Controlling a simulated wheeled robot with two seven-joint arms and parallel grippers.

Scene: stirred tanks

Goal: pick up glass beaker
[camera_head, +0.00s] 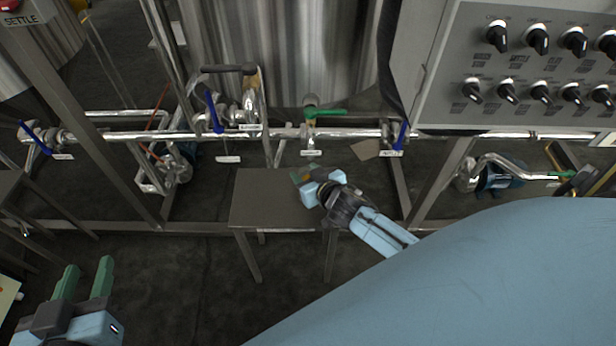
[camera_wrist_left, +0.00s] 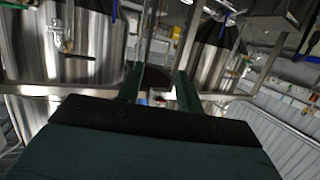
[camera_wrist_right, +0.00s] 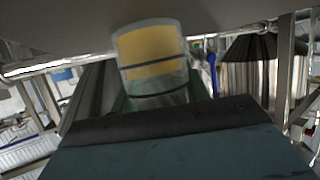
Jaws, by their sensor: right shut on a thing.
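The glass beaker (camera_wrist_right: 150,62) is clear, with a yellow area and dark bands, and fills the upper middle of the right wrist view. My right gripper (camera_wrist_right: 155,98) is shut on it, with green fingers partly hidden behind the glass. In the head view, my right gripper (camera_head: 303,176) is over the right side of a small grey table (camera_head: 262,200), and the beaker is mostly hidden there. I cannot tell whether the beaker touches the table. My left gripper (camera_head: 86,282) is open and empty at the lower left, its green fingers apart, far from the beaker.
Behind the table runs a horizontal steel pipe (camera_head: 270,134) with blue-handled and green-handled valves. A large steel tank (camera_head: 285,50) stands behind it. A control panel (camera_head: 530,60) with several black knobs is at the upper right. Metal frame posts (camera_head: 85,130) stand left; dark floor between is clear.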

